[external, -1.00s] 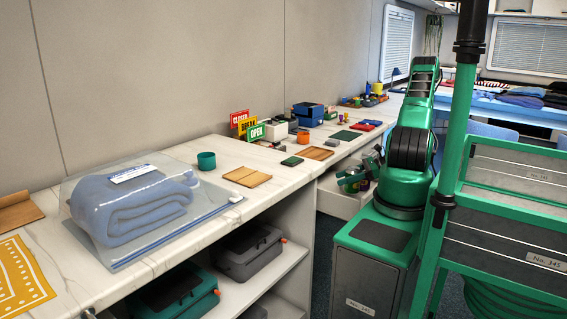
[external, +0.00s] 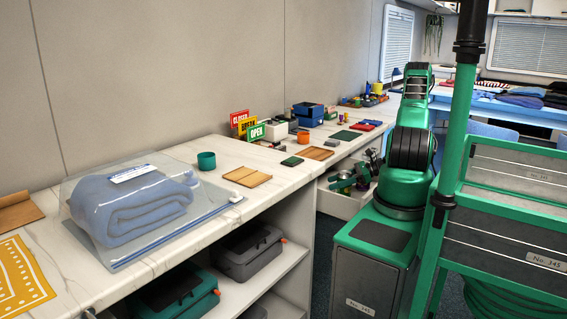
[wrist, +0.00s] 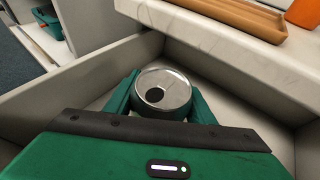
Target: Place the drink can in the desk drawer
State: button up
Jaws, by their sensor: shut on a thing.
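In the wrist view, the drink can (wrist: 162,92) stands with its silver top facing the camera, between the two green fingers of my gripper (wrist: 161,98). The fingers are shut on its sides. The can is within the walls of the open desk drawer (wrist: 85,78); whether its base touches the drawer floor is hidden. In the external view, the drawer (external: 345,203) is pulled out below the counter, and my gripper (external: 345,183) is low over it. The can is too small to make out there.
The white counter (wrist: 205,32) overhangs the drawer's back, with a wooden tray (wrist: 225,14) and an orange object (wrist: 303,12) on it. Drawer walls stand close around the gripper. A shelf of toolboxes (external: 248,250) lies left of the drawer.

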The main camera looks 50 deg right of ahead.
jog(key=shift+f, duration=0.1)
jog(key=o, duration=1.3)
